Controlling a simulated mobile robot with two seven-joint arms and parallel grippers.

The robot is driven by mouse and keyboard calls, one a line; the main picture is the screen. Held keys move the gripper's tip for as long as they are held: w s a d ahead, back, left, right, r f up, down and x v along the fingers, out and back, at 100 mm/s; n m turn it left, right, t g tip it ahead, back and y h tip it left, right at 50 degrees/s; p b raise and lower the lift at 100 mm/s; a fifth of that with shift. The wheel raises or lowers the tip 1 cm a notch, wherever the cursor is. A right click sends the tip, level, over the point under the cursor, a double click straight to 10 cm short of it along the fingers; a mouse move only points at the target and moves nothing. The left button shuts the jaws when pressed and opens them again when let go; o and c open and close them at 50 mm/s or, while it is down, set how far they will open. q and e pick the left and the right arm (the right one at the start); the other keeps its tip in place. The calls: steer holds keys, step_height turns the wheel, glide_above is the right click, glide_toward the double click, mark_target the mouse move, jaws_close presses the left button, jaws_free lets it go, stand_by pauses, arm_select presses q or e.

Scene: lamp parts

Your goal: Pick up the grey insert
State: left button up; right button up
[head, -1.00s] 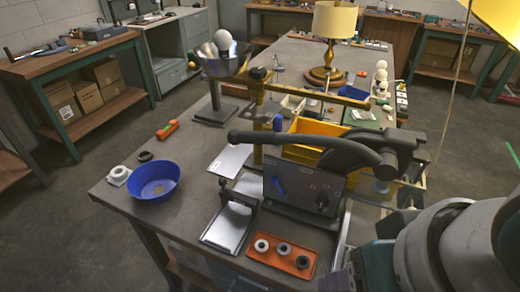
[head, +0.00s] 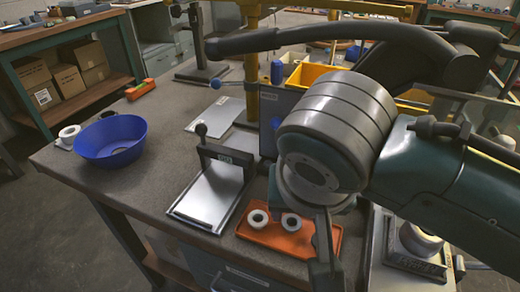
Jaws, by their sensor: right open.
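An orange tray (head: 268,238) lies on the workbench near its front edge. I cannot tell for sure which one is the grey insert. My right gripper (head: 324,255) hangs over the right end of the tray, pointing down and holding nothing that I can see. It is open, and with its arm it hides part of the tray's right side. My left gripper is not in view.
A blue bowl (head: 110,139) and a white ring part (head: 69,135) stand at the bench's left. A metal plate fixture (head: 210,196) with a dark upright lies just left of the tray. Yellow bins (head: 318,74) stand behind.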

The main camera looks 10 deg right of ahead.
mark_target(292, 222)
steer(key=b+x, duration=0.2)
steer(key=x, duration=0.3)
steer(key=shift+w+a+f, duration=0.15)
steer(key=shift+w+f, duration=0.05)
jaws_close()
